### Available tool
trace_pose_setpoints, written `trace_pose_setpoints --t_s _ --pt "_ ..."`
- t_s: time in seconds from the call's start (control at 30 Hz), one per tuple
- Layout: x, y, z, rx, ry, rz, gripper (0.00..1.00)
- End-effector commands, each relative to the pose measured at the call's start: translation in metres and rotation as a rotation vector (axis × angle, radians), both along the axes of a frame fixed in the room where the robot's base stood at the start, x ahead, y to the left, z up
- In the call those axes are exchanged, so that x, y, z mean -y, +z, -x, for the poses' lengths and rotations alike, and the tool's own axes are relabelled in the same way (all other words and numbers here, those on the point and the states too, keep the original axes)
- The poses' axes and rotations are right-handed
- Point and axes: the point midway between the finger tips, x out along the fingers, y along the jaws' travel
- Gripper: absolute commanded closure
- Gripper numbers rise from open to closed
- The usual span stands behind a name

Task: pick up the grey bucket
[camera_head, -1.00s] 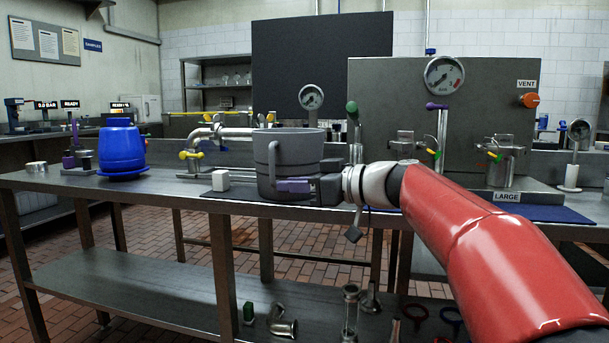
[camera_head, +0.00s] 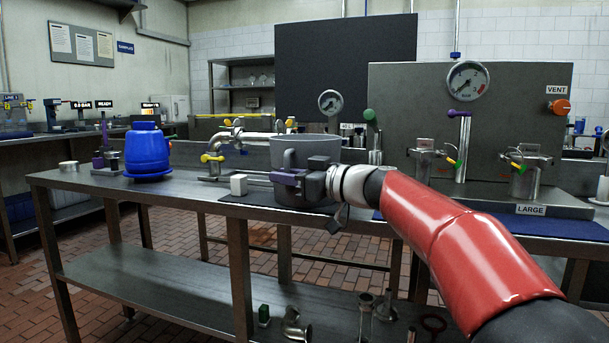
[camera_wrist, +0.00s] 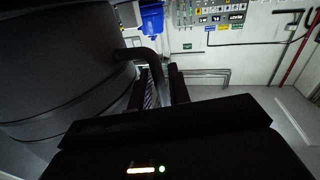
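The grey bucket (camera_head: 318,150) stands upright on a dark mat on the steel table, its side handle (camera_head: 288,158) facing me. In the wrist view the bucket's dark wall (camera_wrist: 60,70) fills the left side, and its handle (camera_wrist: 150,58) curves down toward the fingers. My gripper (camera_head: 288,178) is in front of the bucket, with a purple finger across the lower handle. In the wrist view my gripper (camera_wrist: 163,88) shows its two purple fingers apart, with the handle running in at the left finger. Whether they touch the handle is unclear.
A white block (camera_head: 239,185) sits just left of the bucket. A pipe with yellow handles (camera_head: 213,158) is behind it, and a blue container (camera_head: 148,152) stands farther left. The gauge panel (camera_head: 395,100) is at the right. The front left tabletop (camera_head: 150,193) is clear.

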Motion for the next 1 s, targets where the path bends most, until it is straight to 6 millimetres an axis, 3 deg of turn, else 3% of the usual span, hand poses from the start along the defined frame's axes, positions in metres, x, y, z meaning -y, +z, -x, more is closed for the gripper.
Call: trace_pose_setpoints --t_s 0.1,0.23,0.77,1.0 --pt "0.000 0.000 0.000 0.000 0.000 0.000 0.83" --pt "0.000 0.000 0.000 0.000 -0.001 0.000 1.00" --pt "0.001 0.004 0.000 0.002 -0.001 0.000 1.00" --pt "0.001 0.033 0.001 0.005 -0.001 -0.001 1.00"
